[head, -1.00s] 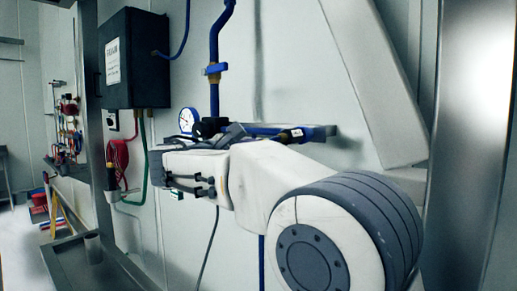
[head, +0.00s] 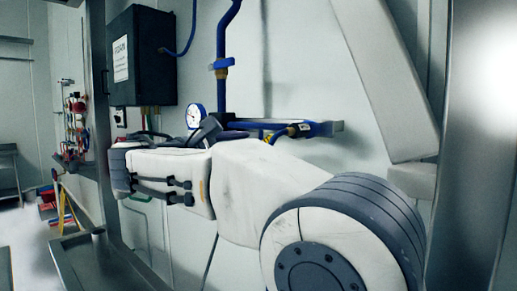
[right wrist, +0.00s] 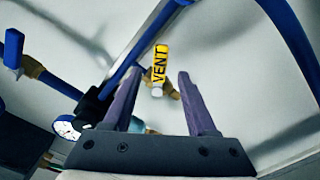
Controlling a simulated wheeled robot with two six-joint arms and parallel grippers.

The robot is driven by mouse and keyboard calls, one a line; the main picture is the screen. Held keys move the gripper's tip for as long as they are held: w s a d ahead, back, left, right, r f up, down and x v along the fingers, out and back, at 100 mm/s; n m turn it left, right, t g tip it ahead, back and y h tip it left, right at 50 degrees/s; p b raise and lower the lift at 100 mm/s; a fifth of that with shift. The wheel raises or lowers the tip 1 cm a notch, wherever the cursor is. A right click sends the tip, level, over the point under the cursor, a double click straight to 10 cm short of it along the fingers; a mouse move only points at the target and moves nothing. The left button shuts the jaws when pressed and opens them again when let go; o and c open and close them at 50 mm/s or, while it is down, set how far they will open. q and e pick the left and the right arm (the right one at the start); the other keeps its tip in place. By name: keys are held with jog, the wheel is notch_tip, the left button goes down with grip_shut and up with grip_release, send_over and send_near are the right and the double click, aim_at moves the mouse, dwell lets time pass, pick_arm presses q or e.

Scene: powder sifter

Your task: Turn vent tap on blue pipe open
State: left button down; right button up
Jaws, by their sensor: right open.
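The vent tap's yellow handle (right wrist: 159,64), lettered VENT, shows in the right wrist view, with a brass fitting (right wrist: 172,88) beside its lower end. The blue pipe (right wrist: 148,40) runs diagonally behind it; it also shows on the wall in the head view (head: 222,90). My right gripper (right wrist: 158,92) is open. Its two purple-grey fingers point towards the tap, and the handle appears in the gap just past their tips. I see no clear contact. In the head view my right arm covers part of the pipework. My left gripper is in neither view.
A round gauge (head: 194,116) sits left of the pipe; it also shows in the right wrist view (right wrist: 66,127). A dark control box (head: 140,55) hangs on the wall. A blue-handled valve (right wrist: 13,48) and another blue pipe (right wrist: 290,40) flank the tap.

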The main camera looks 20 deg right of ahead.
jog(key=shift+v, duration=1.8)
